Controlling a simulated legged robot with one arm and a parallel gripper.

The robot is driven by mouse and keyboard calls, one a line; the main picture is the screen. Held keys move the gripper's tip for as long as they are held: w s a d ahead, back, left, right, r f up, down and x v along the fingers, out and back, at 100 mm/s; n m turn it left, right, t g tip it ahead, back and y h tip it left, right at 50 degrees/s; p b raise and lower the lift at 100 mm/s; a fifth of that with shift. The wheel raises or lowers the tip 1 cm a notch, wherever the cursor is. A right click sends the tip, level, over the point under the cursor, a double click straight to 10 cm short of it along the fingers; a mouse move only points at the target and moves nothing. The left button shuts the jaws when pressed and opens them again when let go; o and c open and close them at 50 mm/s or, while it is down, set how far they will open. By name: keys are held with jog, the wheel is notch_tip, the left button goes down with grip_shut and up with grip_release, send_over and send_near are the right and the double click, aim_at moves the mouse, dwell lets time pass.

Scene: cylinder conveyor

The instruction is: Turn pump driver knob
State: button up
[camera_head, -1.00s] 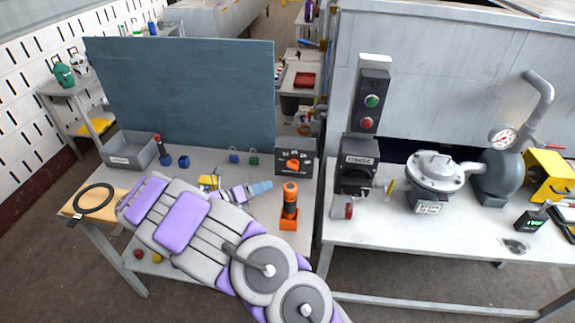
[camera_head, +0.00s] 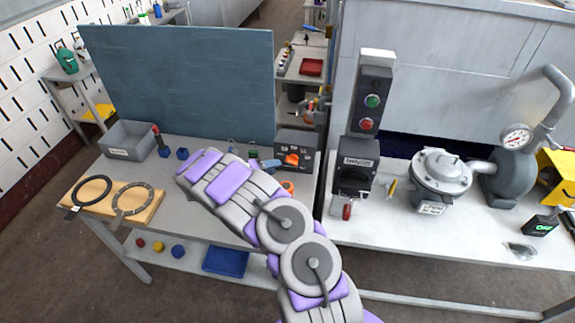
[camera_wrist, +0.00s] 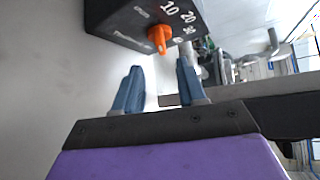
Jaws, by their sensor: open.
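The pump driver is a black box (camera_head: 287,142) at the back right of the left table, with an orange knob (camera_head: 291,159) on its front face. In the wrist view the box (camera_wrist: 130,22) shows white marks, including 10 and 20, around the orange knob (camera_wrist: 159,38). My gripper (camera_wrist: 158,85) is open, its two blue fingers apart and empty. The knob lies just beyond the fingertips, roughly between them in the picture, and does not appear touched. In the head view my arm hides most of the gripper; a blue fingertip (camera_head: 272,165) shows beside the box.
A blue-grey panel (camera_head: 180,85) stands behind the table. A grey bin (camera_head: 130,141) and a wooden board with rings (camera_head: 150,209) are at left. The right table holds a switch box (camera_head: 356,165), a valve (camera_head: 440,175) and a gauge (camera_head: 516,137).

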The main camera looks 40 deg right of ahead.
aim_at(289, 163)
jog(key=x, duration=0.6)
jog(key=shift+d+f+b, duration=0.1)
jog(key=shift+b, duration=0.3)
jog(key=shift+a, duration=0.25)
jog(key=shift+r+x, duration=0.1)
jog(key=shift+x, duration=0.85)
jog(key=shift+r+x, duration=0.15)
jog(key=shift+x, duration=0.75)
jog(key=shift+c, duration=0.9)
jog(key=shift+w+a+r, duration=0.1)
jog(key=shift+w+a, duration=0.05)
jog(key=shift+a, duration=0.45)
jog(key=shift+c, duration=1.4)
jog(key=shift+a, duration=0.15)
jog(key=shift+c, duration=0.8)
grip_shut()
